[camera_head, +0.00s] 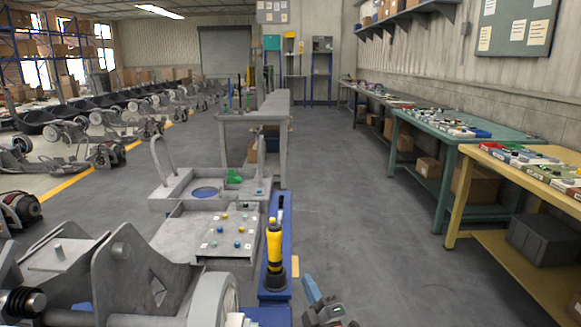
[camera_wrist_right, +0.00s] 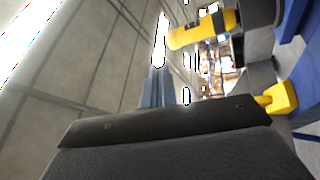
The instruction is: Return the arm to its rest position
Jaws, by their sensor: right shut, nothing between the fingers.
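My right gripper (camera_head: 311,289) shows at the bottom of the head view, just right of the blue stand with the yellow and black tool (camera_head: 274,250). Its fingers are together with nothing between them, and it is apart from the tool. In the right wrist view the closed fingers (camera_wrist_right: 157,88) are seen beyond a dark housing that hides much of the lower picture. A yellow tool body (camera_wrist_right: 205,28) shows at the upper right there. My left gripper is not in the head view.
A chassis with grey plates and a wheel (camera_head: 215,299) fills the lower left. A grey tray with small coloured parts (camera_head: 205,260) lies behind it. A yellow workbench (camera_head: 530,172) and a green one (camera_head: 455,140) line the right. The floor (camera_head: 365,235) between is clear.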

